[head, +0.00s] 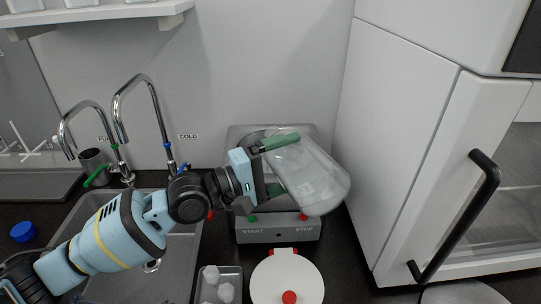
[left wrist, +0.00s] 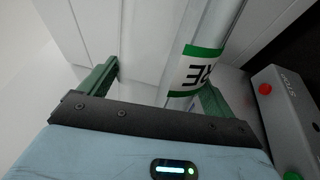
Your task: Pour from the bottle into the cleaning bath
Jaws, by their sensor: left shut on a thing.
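My left gripper (head: 288,163) is shut on a clear bottle (head: 320,184), with one green finger on each side of it. The bottle is tilted above the cleaning bath (head: 278,233), its wide end toward the lower right. The bath is a grey box with START and STOP lettering on its front; the bottle and gripper hide much of its basin. In the left wrist view the bottle (left wrist: 215,35) shows a green and white label between the fingers, and a corner of the bath (left wrist: 285,90) is at the right. I cannot make out any liquid. My right gripper is out of view.
A sink (head: 180,245) with two taps is at the left. A white cabinet (head: 400,150) with a black handle (head: 461,215) stands close on the right. A round white lid (head: 287,280) and a grey tray (head: 219,284) of white pieces are in front. A blue cap (head: 23,231) lies far left.

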